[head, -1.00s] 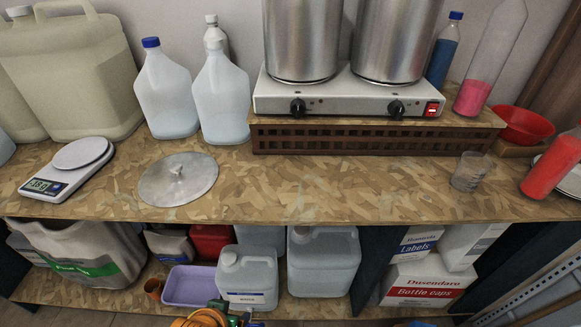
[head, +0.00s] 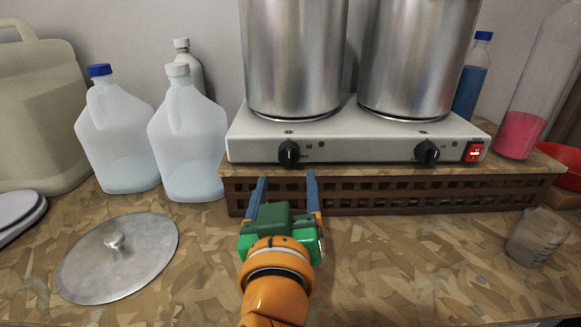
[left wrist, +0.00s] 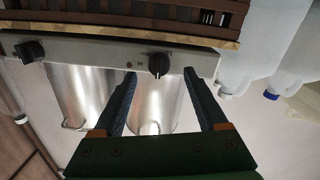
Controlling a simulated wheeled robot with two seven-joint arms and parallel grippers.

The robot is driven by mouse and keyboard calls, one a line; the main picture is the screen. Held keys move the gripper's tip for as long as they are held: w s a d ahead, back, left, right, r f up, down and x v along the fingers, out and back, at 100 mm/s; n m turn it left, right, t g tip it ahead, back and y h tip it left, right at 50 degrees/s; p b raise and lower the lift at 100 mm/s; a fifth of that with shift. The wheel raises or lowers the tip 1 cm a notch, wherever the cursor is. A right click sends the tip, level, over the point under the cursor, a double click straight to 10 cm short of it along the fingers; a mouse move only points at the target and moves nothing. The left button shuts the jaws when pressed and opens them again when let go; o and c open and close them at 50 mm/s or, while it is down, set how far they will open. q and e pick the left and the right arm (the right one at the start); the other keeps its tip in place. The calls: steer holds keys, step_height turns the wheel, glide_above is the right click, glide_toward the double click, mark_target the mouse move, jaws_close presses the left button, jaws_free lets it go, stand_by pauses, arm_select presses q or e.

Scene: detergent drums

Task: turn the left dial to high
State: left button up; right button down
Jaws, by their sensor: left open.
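The left dial (head: 289,152) is a black knob on the front of a pale two-pot hot plate (head: 355,150). Its exact pointer setting is too small to read. My left gripper (head: 286,178) is open and empty, with its two blue fingers pointing at the dial from just in front and below. In the left wrist view, which is upside down, the left dial (left wrist: 158,64) appears between the tips of the spread fingers (left wrist: 161,74). I see no contact. The right dial (head: 427,152) is farther right. My right gripper is not in view.
Two steel pots (head: 292,60) stand on the hot plate, which rests on a slatted wooden riser (head: 390,194). A red switch (head: 474,151) is at its right end. Jugs (head: 186,140) stand left, a lid (head: 117,255) lies in front of them, and a clear cup (head: 537,237) stands right.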

mark_target(288, 161)
arm_select(q)
steer(key=shift+w+r+p, duration=0.3)
steer(key=shift+w+p, duration=0.15)
steer(key=shift+w, duration=0.2)
steer(key=shift+w+r+p, duration=0.25)
steer(key=shift+w+p, duration=0.15)
steer(key=shift+w, duration=0.2)
steer(key=w, duration=0.3)
steer(key=shift+w+d+f+p, duration=0.1)
steer(key=shift+d+f+p, duration=0.1)
steer(key=shift+p, duration=0.1)
steer(key=shift+w+f, duration=0.1)
steer(key=shift+w, duration=0.05)
steer(key=shift+s, duration=0.2)
steer(key=c, duration=0.5)
jaws_close()
